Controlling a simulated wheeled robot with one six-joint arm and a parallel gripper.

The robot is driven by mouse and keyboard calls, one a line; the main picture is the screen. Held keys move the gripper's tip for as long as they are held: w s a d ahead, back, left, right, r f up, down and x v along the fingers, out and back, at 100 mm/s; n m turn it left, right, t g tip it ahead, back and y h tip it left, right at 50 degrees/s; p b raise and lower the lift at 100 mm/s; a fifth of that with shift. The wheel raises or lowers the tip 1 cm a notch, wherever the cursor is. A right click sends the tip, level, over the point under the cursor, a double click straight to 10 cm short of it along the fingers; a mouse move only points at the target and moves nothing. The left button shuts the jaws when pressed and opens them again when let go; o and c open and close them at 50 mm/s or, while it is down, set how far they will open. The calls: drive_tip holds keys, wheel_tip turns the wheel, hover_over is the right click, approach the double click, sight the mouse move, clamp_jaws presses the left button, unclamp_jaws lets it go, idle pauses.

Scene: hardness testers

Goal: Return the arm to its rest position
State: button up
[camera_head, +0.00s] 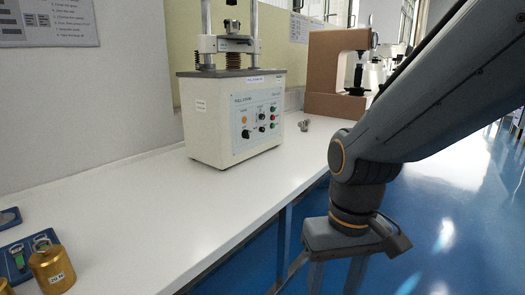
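My grey arm (440,100) comes in from the right edge and slopes down to the left, ending in a wrist with orange rings. My gripper (336,277) points down in front of the bench's front edge, over the blue floor. Its two fingers are apart with nothing visible between them, and their lower ends reach the bottom of the picture. It touches nothing that I can see.
A white bench (150,222) runs along the wall. On it stand a cream testing machine (215,130), a brown tester (325,75), small metal parts (304,126) and a brass weight (52,270) near a blue tray (14,262). Blue floor (440,235) lies open at right.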

drive_tip(key=d+r+m+p, duration=0.2)
drive_tip(key=d+r+p, duration=0.4)
drive_tip(key=p, duration=0.5)
drive_tip(key=shift+d+r+h+p, duration=0.2)
drive_tip(key=shift+d+h+p, duration=0.1)
drive_tip(key=shift+d+p, duration=0.15)
